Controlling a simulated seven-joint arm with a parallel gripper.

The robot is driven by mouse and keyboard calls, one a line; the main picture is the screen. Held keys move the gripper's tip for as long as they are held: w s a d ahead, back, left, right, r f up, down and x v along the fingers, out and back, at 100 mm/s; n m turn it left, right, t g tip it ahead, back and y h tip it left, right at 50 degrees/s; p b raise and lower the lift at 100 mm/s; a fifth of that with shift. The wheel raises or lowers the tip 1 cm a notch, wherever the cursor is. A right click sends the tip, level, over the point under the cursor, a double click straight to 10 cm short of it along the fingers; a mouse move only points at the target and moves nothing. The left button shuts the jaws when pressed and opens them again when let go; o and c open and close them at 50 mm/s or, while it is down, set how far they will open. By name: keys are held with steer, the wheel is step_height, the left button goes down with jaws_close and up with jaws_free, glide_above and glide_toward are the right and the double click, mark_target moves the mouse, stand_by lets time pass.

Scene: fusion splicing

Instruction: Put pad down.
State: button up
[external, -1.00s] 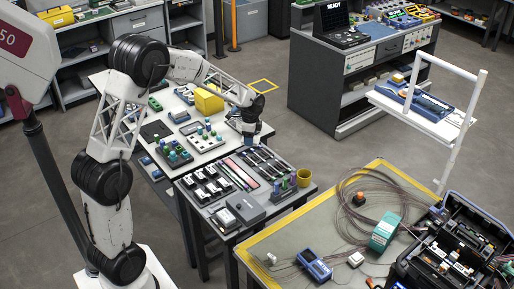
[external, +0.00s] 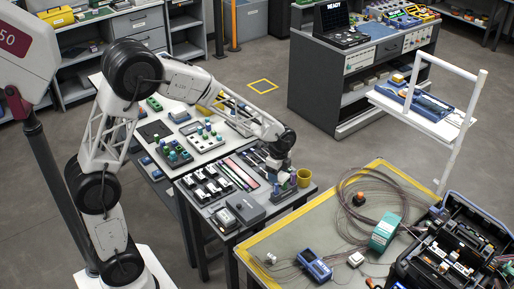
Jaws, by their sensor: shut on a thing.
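My gripper (external: 279,172) hangs low over the right end of the grey tool table (external: 240,226) in the external view. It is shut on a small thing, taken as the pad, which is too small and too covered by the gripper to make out. The gripper is just behind a small group of upright purple and green pieces (external: 284,187) and left of a yellow cup (external: 304,178). I cannot tell whether the held pad touches the table.
Black tools and a pink strip (external: 242,172) lie left of my gripper. White-topped blocks (external: 206,184) and a grey box (external: 245,208) stand further left and in front. The yellow-edged bench (external: 262,243) with a cable coil (external: 370,200) lies to the right.

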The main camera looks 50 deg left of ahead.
steer(key=s+d+m, duration=0.3)
steer(key=s+d, duration=0.6)
steer(key=d, duration=0.5)
steer(key=f, duration=1)
steer(key=shift+w+f, duration=0.2)
steer(key=shift+f, duration=0.2)
steer(key=shift+w, duration=0.1)
glide_above(319, 225)
steer(key=shift+a+f, duration=0.1)
steer(key=shift+f, duration=0.65)
steer(key=shift+f, duration=0.1)
steer(key=shift+f, duration=1.65)
steer(key=shift+f, duration=0.1)
steer(key=o, duration=0.9)
